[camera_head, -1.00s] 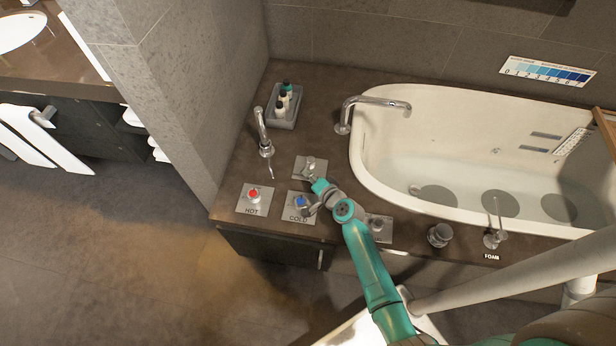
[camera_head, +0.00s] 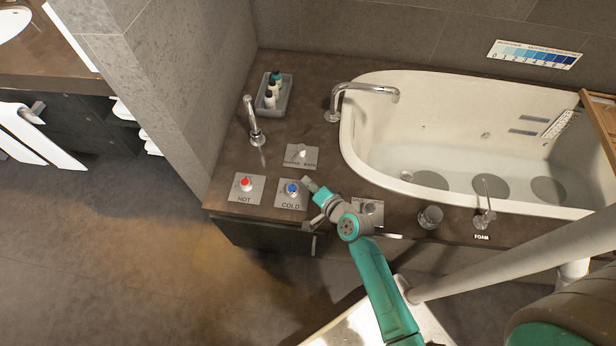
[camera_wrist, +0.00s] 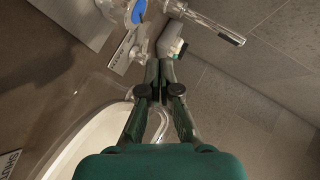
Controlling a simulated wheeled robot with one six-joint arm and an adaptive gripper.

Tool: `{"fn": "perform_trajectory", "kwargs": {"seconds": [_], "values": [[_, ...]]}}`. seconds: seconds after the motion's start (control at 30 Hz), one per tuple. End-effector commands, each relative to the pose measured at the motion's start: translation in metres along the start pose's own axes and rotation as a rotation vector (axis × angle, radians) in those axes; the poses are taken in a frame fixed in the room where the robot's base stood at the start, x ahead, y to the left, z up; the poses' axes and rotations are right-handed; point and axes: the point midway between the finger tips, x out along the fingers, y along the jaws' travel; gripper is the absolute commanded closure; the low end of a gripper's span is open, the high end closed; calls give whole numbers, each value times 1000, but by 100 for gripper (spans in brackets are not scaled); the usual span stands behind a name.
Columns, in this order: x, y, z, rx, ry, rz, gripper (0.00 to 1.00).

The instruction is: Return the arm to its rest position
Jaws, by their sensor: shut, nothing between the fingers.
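My teal and grey arm reaches up from the lower right in the head view, bent low over the front edge of the brown vanity deck (camera_head: 228,172). My gripper (camera_head: 308,184) is just right of the COLD plate with the blue knob (camera_head: 292,189). Whether it touches anything below cannot be told from there. In the wrist view my gripper (camera_wrist: 161,66) has its two dark fingers together, with nothing between them.
A red HOT knob (camera_head: 246,184), a silver diverter plate (camera_head: 301,156), a spout (camera_head: 254,122) and a tray of bottles (camera_head: 274,97) stand on the deck. The filled bathtub (camera_head: 352,150) is right. A FOAM lever (camera_head: 484,215) stands front right. Open floor lies left.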

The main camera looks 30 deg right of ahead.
Motion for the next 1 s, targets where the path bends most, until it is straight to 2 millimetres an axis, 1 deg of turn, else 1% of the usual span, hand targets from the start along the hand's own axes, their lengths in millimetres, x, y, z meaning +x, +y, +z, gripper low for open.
{"fn": "perform_trajectory", "kwargs": {"seconds": [0.57,0.67,0.77,0.83,0.97,1.0], "values": [[-1,0,0,0,0,0,100],[-5,1,3,-8,1,3,100],[-20,6,11,-45,8,14,100],[-39,12,20,-89,15,27,100],[-85,20,38,-203,35,51,100],[-100,20,42,-242,42,56,100]]}}
